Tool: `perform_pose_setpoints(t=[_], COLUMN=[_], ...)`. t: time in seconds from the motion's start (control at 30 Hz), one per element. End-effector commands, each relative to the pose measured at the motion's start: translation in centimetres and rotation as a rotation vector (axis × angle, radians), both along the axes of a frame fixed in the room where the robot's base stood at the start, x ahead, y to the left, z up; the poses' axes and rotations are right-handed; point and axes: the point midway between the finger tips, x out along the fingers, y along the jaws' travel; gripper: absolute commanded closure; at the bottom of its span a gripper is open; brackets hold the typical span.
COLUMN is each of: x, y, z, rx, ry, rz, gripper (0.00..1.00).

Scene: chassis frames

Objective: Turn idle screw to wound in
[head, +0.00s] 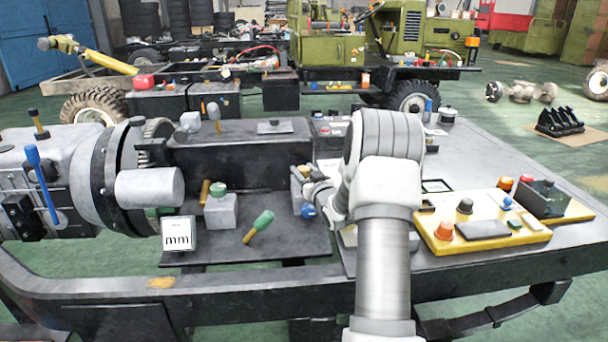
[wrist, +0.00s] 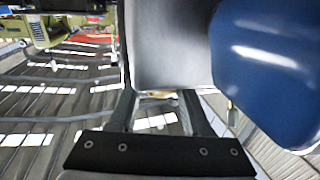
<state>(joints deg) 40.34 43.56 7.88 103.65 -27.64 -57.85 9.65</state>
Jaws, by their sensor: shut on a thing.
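My gripper (head: 318,192) is at the right end of the black plate, beside a small grey block (head: 297,183) with a blue knob (head: 308,211). In the wrist view the grey block (wrist: 168,45) is right in front of the fingers, and the blue knob (wrist: 268,62) is large at the right. My gripper (wrist: 160,100) is shut on a small brass-coloured part at the block, which I take for the idle screw (wrist: 158,94). Most of it is hidden, so I cannot tell how far in it is wound.
A display reading "mm" (head: 178,234) is further left. A yellow control panel (head: 480,228) lies at the right. A long black housing (head: 240,155) is behind.

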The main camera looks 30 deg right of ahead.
Motion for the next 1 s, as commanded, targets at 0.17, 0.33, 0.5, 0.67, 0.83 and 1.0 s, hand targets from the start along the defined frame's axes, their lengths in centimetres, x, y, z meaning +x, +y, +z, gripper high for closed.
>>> perform_pose_setpoints(t=[0.17, 0.33, 0.5, 0.67, 0.83, 1.0], x=[-0.05, -0.04, -0.03, -0.02, -0.01, -0.71], y=[0.04, 0.04, 0.04, 0.02, 0.01, 0.11], z=[-0.20, -0.19, -0.16, -0.08, -0.03, 0.05], rx=[0.002, 0.003, 0.003, 0.001, 0.001, 0.000], ry=[0.004, 0.004, 0.004, 0.002, 0.001, 0.002], rz=[-0.007, -0.006, -0.006, -0.006, -0.006, -0.006], gripper=[1.00, 1.00, 0.36, 0.22, 0.22, 0.22])
